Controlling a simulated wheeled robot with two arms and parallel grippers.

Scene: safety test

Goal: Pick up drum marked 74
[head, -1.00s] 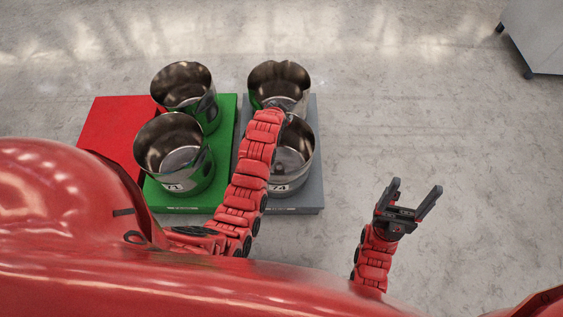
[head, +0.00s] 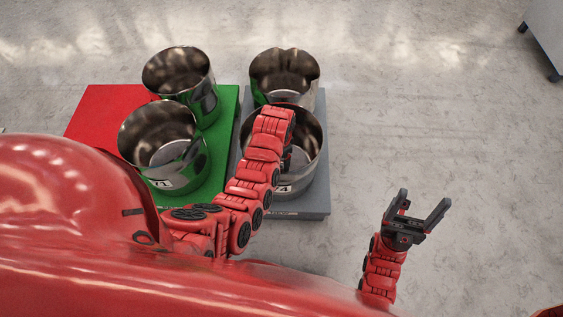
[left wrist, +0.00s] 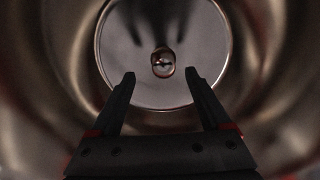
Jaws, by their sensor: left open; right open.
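The drum marked 74 (head: 311,165) is an open metal drum at the front of the grey platform. My left arm crosses over it in the head view and covers part of its rim and label. My left gripper (left wrist: 160,78) is open, pointing down into a shiny metal drum (left wrist: 45,80); the round drum bottom shows past its fingertips with nothing between them. In the head view the left fingers are hidden behind the arm. My right gripper (head: 424,200) is open and empty above bare floor, right of the grey platform.
Another metal drum (head: 284,72) stands behind on the grey platform (head: 322,190). Two drums, one behind (head: 178,68) and one in front (head: 150,125), stand on the green platform (head: 222,160). A red platform (head: 95,115) lies left. A grey cabinet (head: 548,35) is far right. Floor on the right is clear.

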